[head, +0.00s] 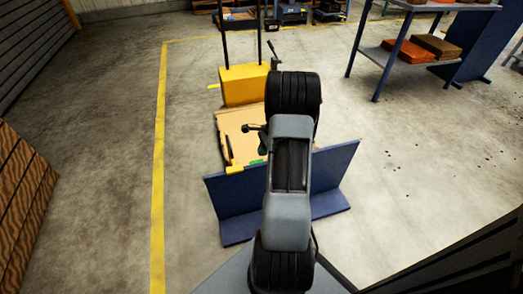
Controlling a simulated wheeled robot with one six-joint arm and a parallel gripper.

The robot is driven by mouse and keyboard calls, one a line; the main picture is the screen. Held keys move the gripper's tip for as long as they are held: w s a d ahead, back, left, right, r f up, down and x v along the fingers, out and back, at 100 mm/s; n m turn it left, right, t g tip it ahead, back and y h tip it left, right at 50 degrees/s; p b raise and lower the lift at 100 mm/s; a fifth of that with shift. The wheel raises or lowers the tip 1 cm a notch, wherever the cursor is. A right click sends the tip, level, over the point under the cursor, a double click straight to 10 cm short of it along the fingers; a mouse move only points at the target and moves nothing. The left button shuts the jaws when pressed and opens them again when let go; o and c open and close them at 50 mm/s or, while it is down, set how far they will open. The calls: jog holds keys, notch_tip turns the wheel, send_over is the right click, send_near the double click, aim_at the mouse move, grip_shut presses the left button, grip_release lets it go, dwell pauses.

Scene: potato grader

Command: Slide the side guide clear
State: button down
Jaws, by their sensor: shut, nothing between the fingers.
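No part is plainly recognisable as the side guide. A tan board (228,122) lies between a yellow box (240,86) and a blue panel (232,195). A thin dark strip (228,148) runs along the board's left side, with a small yellow block (234,169) near its lower end. A small green piece shows beside my arm. My gripper (249,128) appears as a small dark shape over the board, left of my arm, shut and empty. Whether it touches anything below is unclear. My arm hides the right part of the board and the middle of the blue panel.
Two dark posts rise from the yellow box, and a black-knobbed lever (272,50) stands at its right. A blue-legged shelf (391,57) with orange and brown blocks stands at the upper right. Wooden slatted boxes (22,210) stand at left. The floor on both sides is open.

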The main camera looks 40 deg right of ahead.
aim_at(221, 175)
jog(key=b+x, duration=0.2)
jog(key=x, duration=0.4)
jog(key=shift+a+f, duration=0.15)
jog(key=shift+f, duration=0.2)
jog(key=shift+w+a+r+b, duration=0.15)
jog(key=shift+w+a+b, duration=0.15)
jog(key=shift+a, duration=0.2)
jog(key=shift+w+a+r+b, duration=0.1)
jog(key=shift+w+a+b, duration=0.2)
jog(key=shift+a, duration=0.25)
jog(key=shift+w+a+r, duration=0.1)
jog(key=shift+w+a, duration=0.15)
jog(key=shift+a, duration=0.4)
jog(key=w+a+p, duration=0.1)
jog(key=a, duration=0.2)
jog(key=w+a+p, duration=0.1)
jog(key=w+a, duration=0.1)
jog(key=a, duration=0.1)
jog(key=w+a+p, duration=0.1)
jog(key=a, duration=0.2)
jog(key=shift+w+a, duration=0.15)
jog(key=shift+w, duration=0.05)
